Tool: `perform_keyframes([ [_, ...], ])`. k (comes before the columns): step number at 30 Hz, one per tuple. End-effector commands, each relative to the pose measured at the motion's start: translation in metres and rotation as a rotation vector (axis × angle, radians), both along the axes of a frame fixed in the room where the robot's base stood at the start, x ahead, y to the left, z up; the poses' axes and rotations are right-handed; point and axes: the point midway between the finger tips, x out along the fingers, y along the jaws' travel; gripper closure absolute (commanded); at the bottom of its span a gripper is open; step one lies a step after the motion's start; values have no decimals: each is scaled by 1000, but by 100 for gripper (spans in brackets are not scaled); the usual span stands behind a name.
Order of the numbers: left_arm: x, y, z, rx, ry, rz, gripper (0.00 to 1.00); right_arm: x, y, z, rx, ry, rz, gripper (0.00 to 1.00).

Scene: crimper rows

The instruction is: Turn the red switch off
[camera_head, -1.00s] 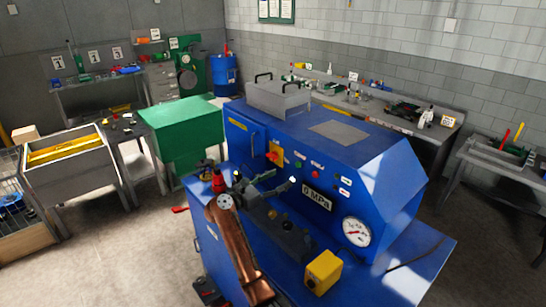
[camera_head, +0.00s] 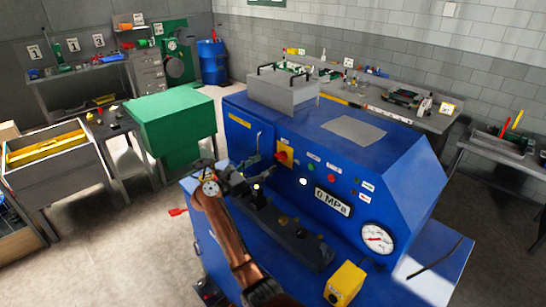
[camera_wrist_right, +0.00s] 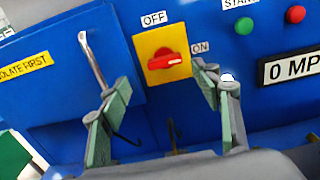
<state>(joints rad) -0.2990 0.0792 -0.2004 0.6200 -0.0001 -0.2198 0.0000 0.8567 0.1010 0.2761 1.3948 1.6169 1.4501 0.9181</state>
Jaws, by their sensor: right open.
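The red switch (camera_head: 281,156) is a rotary knob on a yellow plate on the blue machine's (camera_head: 375,160) front panel. In the right wrist view the red switch (camera_wrist_right: 165,61) lies roughly horizontal, its pale mark at the right end toward the ON label (camera_wrist_right: 200,48). The OFF label (camera_wrist_right: 153,19) is above the plate. My right gripper (camera_head: 259,172) is open and empty in front of the panel. In the wrist view its fingers (camera_wrist_right: 161,78) flank the knob left and right, seemingly apart from it. My left gripper is out of view.
A metal lever handle (camera_wrist_right: 93,62) stands left of the switch plate. Green and red buttons, a display reading 0 MPa (camera_head: 333,201) and a gauge (camera_head: 377,238) are to the right. A yellow box (camera_head: 345,284) sits on the machine's ledge below. A green cabinet (camera_head: 172,125) stands behind left.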

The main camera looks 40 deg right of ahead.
Motion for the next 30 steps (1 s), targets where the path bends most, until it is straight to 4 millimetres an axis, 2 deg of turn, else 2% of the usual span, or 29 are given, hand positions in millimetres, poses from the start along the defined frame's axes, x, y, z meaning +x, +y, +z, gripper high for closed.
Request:
perform_keyframes([
  [1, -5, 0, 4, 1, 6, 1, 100, -2, -12, 3, -2, 1, -6, 42],
  [6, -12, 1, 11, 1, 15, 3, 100, -2, -42, 3, -3, 2, -10, 42],
  [12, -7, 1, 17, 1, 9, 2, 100, 1, -63, 2, -2, 1, -8, 42],
  [18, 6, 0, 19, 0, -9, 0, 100, 3, -68, 0, 0, 0, -5, 42],
  [23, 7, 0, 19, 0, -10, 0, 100, 3, -67, 0, 0, 0, -4, 42],
  [30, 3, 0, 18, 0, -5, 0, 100, 4, -66, 0, 0, 0, -3, 58],
])
